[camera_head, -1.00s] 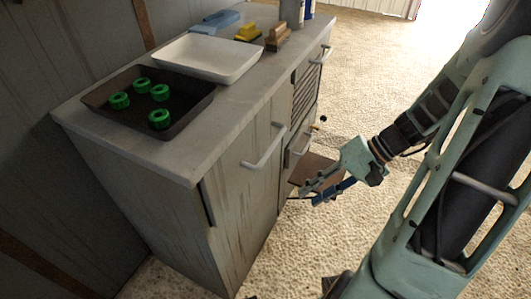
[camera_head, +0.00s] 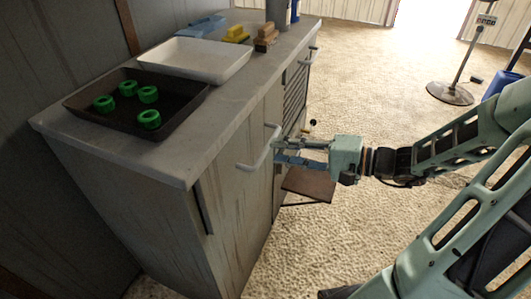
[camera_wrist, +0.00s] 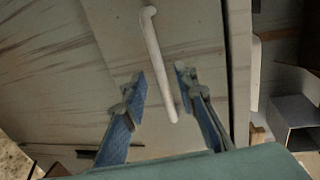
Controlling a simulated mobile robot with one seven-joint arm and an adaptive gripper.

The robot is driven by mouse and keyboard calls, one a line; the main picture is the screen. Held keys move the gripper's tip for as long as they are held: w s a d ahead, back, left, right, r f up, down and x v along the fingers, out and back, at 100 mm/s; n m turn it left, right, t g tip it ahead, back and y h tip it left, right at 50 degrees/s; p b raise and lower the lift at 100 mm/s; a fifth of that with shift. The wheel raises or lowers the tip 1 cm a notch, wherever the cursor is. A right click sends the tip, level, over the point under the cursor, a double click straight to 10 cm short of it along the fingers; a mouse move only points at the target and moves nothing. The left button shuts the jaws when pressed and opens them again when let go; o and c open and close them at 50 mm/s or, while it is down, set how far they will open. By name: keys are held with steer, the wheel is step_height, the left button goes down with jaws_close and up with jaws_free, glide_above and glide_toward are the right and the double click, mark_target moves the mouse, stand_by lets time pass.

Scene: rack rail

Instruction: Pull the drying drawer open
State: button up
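The cabinet (camera_head: 225,205) has a plain wooden front with a pale bar handle (camera_head: 262,150). My gripper (camera_head: 277,150) is in front of that front, its fingertips at the handle's far end. In the wrist view, the handle (camera_wrist: 158,55) runs between the two blue fingers of my gripper (camera_wrist: 159,76), with gaps on both sides. The gripper is open and not closed on the bar. The front looks shut. A slatted front (camera_head: 295,92) with its own handle (camera_head: 309,56) is farther along. I cannot tell which front is the drying drawer.
A brown board (camera_head: 309,184) juts out low beneath my gripper. On the cabinet top are a dark tray (camera_head: 178,112) with green rings, a white tray (camera_head: 207,60) and brushes (camera_head: 266,36).

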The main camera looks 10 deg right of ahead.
mark_target(266, 147)
steer(key=b+x, duration=0.1)
steer(key=x, duration=0.4)
jaws_close()
stand_by(0.3)
